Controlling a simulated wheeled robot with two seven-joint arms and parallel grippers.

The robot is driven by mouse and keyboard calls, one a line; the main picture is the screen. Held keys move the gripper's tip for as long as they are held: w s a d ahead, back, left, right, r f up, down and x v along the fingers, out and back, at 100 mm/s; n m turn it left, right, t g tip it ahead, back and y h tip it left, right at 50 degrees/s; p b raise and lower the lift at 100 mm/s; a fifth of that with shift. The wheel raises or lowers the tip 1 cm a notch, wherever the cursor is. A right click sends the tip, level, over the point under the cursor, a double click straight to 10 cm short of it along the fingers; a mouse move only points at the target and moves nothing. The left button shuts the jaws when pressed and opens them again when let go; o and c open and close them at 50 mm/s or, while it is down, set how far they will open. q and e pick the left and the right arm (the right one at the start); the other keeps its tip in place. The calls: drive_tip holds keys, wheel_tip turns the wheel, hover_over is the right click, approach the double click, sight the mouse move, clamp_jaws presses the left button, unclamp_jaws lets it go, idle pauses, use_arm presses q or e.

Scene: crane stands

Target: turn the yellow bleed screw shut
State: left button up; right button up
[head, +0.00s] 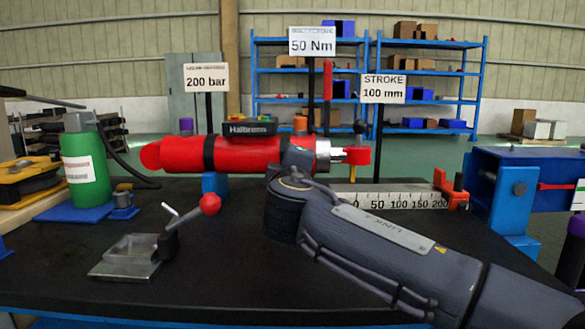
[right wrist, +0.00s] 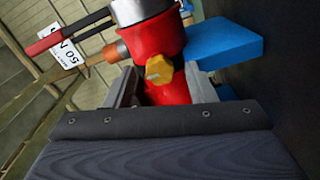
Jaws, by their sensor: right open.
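The yellow bleed screw (right wrist: 159,69) sits on the side of the red cylinder (right wrist: 150,38) in the right wrist view. My right gripper (right wrist: 160,88) is open, with one grey jaw on each side of the red body near the screw. I cannot tell whether a jaw touches it. In the head view the red cylinder (head: 250,153) lies level above the table, and I cannot make out the screw there. My right arm comes in from the right in front of the cylinder's rod end, and its fingertips are hidden. My left gripper is in neither view.
A green bottle (head: 85,165) stands at the left. A steel block with a red-knobbed lever (head: 209,204) is at the front left. A ruler (head: 400,200) lies behind my arm. A blue stand (head: 515,190) is at the right.

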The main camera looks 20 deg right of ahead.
drive_tip(key=p+v, duration=0.1)
drive_tip(key=v, duration=0.6)
drive_tip(key=shift+s, duration=0.4)
drive_tip(key=shift+a, duration=0.15)
